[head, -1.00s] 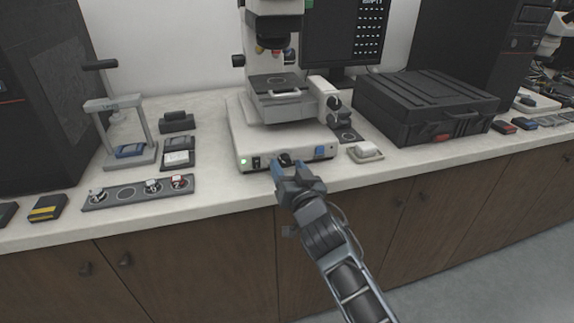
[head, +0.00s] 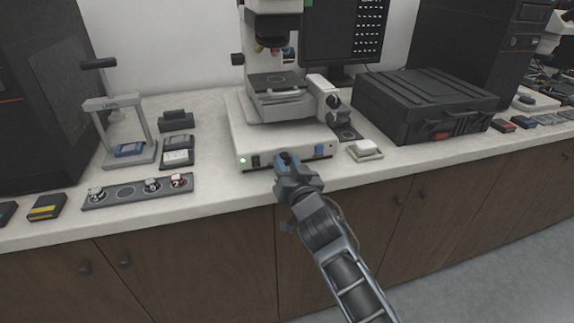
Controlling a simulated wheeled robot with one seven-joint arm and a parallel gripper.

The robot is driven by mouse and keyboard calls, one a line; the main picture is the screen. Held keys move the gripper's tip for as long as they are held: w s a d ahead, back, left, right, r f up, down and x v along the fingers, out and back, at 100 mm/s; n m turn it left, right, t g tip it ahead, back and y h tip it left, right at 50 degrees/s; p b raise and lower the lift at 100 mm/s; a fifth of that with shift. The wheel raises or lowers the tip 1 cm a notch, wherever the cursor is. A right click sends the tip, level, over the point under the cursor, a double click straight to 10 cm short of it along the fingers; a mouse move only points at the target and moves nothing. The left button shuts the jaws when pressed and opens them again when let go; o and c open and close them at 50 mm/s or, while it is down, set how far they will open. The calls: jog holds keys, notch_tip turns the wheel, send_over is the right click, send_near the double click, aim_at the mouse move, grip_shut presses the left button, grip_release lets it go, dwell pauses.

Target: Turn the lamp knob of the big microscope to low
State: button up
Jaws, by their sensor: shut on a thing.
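The big microscope (head: 270,90) stands on the bench in the middle of the head view. Its white base (head: 245,135) has a front panel with a lit green light (head: 242,160), a dark switch (head: 256,161) and a blue part (head: 320,150). The lamp knob (head: 286,156) is a dark knob in the middle of that panel, now mostly hidden by my gripper. My gripper (head: 287,163) is at the panel and shut on the knob. The knob's pointer and setting cannot be made out.
A lever press (head: 120,125) and a grey strip holder (head: 125,192) are on the left. Bare bench lies left of the base.

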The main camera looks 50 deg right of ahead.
dwell(0.3)
jog(key=n, duration=0.7)
jog(key=shift+r+p, duration=0.1)
jog(key=shift+p, duration=0.25)
jog(key=n+p, duration=0.1)
jog(key=n, duration=0.5)
jog(key=shift+n, duration=0.3)
jog(key=o, duration=1)
jog(key=shift+g, duration=0.3)
jog(key=shift+o, duration=0.2)
